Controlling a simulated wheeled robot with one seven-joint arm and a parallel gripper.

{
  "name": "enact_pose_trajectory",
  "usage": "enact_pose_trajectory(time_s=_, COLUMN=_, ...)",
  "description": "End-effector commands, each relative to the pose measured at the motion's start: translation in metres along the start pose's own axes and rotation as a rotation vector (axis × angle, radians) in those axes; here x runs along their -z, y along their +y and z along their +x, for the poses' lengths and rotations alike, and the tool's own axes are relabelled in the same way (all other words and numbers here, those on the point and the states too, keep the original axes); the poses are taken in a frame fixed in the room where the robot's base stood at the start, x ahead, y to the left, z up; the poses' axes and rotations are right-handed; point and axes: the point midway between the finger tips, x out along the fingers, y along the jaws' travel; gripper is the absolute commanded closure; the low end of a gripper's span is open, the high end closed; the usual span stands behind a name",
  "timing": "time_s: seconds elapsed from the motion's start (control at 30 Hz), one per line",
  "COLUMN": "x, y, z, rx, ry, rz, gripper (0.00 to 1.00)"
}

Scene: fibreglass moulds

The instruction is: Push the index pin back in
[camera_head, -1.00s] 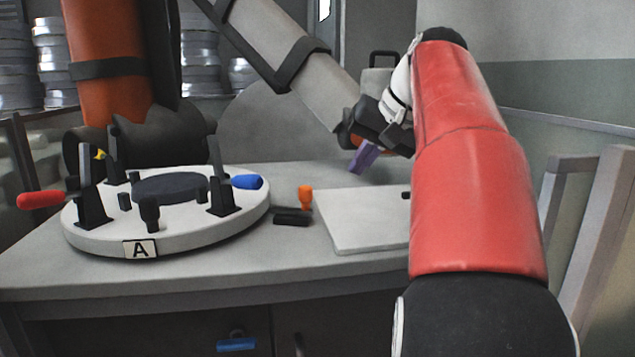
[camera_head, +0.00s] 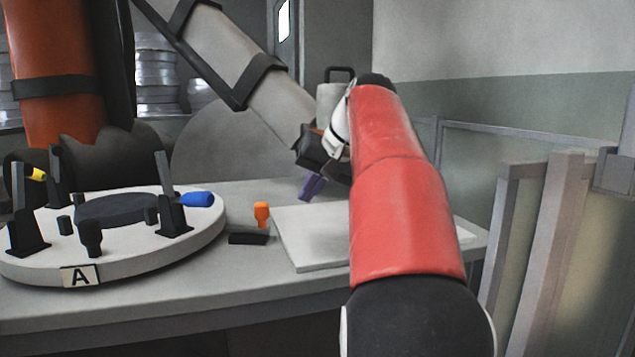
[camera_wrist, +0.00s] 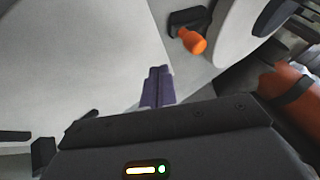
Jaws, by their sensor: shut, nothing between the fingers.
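The index pin seems to be the orange knob (camera_head: 262,213), standing up from a black block (camera_head: 248,239) beside the round turntable marked A (camera_head: 130,262). In the wrist view the orange knob (camera_wrist: 193,41) sticks out from its black block (camera_wrist: 186,20) near the disc's rim (camera_wrist: 222,62). How far the pin is out cannot be told. My gripper (camera_head: 312,187) has purple fingers, shut and empty. It is above the table, right of the knob and apart from it. The fingers (camera_wrist: 157,88) also show in the wrist view, with a gap between them and the knob.
A flat pale board (camera_head: 305,245) lies on the table under my arm. Upright clamps with blue (camera_head: 196,199) and yellow (camera_head: 37,174) handles stand on the turntable. An orange-and-black column (camera_head: 55,90) is behind it. Frames (camera_head: 545,250) stand on the right.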

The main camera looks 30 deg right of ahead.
Motion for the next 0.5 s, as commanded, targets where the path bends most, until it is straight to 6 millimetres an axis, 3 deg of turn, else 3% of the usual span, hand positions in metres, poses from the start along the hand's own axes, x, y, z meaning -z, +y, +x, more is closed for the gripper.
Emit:
enact_pose_trajectory(time_s=0.03, x=-0.002, y=0.001, z=0.015, rx=0.001, ry=-0.004, rz=-0.001, gripper=1.00)
enact_pose_trajectory(time_s=0.17, x=-0.002, y=0.001, z=0.040, rx=0.000, ry=-0.003, rz=0.001, gripper=1.00)
enact_pose_trajectory(time_s=0.3, x=0.000, y=-0.021, z=0.047, rx=0.000, ry=-0.001, rz=-0.003, gripper=1.00)
enact_pose_trajectory(time_s=0.5, x=0.000, y=-0.034, z=0.054, rx=0.000, ry=0.000, rz=-0.001, gripper=1.00)
